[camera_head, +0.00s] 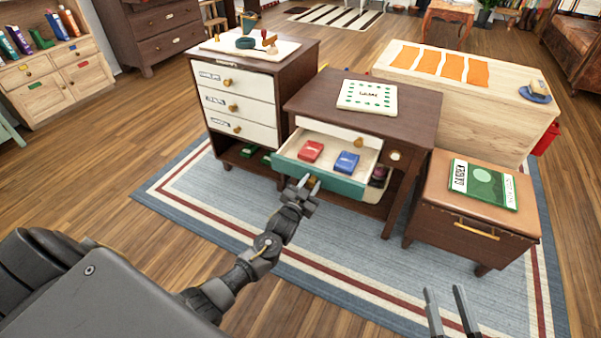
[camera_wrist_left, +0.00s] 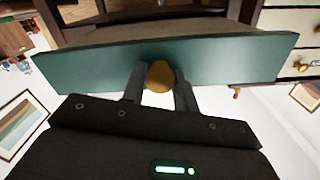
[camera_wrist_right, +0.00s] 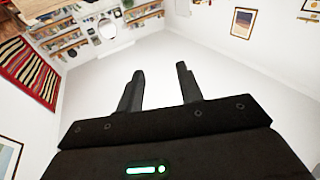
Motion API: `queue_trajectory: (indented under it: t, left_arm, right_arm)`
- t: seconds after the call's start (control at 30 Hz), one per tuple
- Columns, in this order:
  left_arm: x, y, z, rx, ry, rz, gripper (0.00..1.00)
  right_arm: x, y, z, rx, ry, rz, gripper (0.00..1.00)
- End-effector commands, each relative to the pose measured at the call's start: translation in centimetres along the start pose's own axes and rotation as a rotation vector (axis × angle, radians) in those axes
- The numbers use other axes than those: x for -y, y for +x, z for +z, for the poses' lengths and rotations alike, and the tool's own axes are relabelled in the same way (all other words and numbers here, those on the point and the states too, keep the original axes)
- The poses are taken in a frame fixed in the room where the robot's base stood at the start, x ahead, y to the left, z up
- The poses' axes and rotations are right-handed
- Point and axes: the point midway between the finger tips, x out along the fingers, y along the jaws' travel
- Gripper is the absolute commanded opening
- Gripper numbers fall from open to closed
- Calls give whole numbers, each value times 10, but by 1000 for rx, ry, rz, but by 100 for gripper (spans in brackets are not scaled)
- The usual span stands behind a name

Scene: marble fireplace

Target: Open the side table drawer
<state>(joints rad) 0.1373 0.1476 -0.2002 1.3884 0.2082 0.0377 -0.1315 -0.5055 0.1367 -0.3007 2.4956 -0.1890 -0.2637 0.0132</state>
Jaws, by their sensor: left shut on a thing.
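The side table (camera_head: 416,112) has a dark wood top and stands in the middle of the head view. Its green-fronted drawer (camera_head: 318,180) is pulled out, with a red box (camera_head: 311,151) and a blue box (camera_head: 347,163) inside. My left gripper (camera_head: 303,184) is at the drawer front. In the left wrist view its fingers are on either side of the round wooden knob (camera_wrist_left: 160,76) on the green front (camera_wrist_left: 225,58), shut on it. My right gripper (camera_head: 451,298) is open and empty at the lower right, away from the table; its parted fingers show in the right wrist view (camera_wrist_right: 160,85).
A white-drawer cabinet (camera_head: 236,104) stands left of the table. A leather-topped stool (camera_head: 438,190) with a green book (camera_head: 483,184) stands at right. A pale wood chest (camera_head: 460,105) is behind. The blue rug (camera_head: 345,262) in front is clear.

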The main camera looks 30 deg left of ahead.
Motion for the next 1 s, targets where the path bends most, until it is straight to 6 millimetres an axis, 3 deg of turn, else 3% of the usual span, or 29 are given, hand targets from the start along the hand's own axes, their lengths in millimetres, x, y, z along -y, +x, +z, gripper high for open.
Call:
queue_trajectory:
  t: [0.2, 0.53, 0.57, 0.7, 1.0]
  left_arm:
    - [-9, -5, -3, -5, 1, 13, 0]
    - [-10, -5, -3, -6, 1, 15, 0]
    - [-10, -5, -3, -6, 1, 15, 31]
    - [-9, -5, -2, -5, 1, 15, 49]
    - [-9, -6, -3, -5, 0, 14, 51]
  right_arm:
    - [-8, -2, 14, 88, 0, 25, 36]
    - [-9, -2, 16, 96, 0, 27, 36]
    - [-9, -2, 15, 96, 0, 27, 36]
    - [-9, -2, 15, 95, 0, 27, 36]
    - [-9, -2, 15, 96, 0, 27, 36]
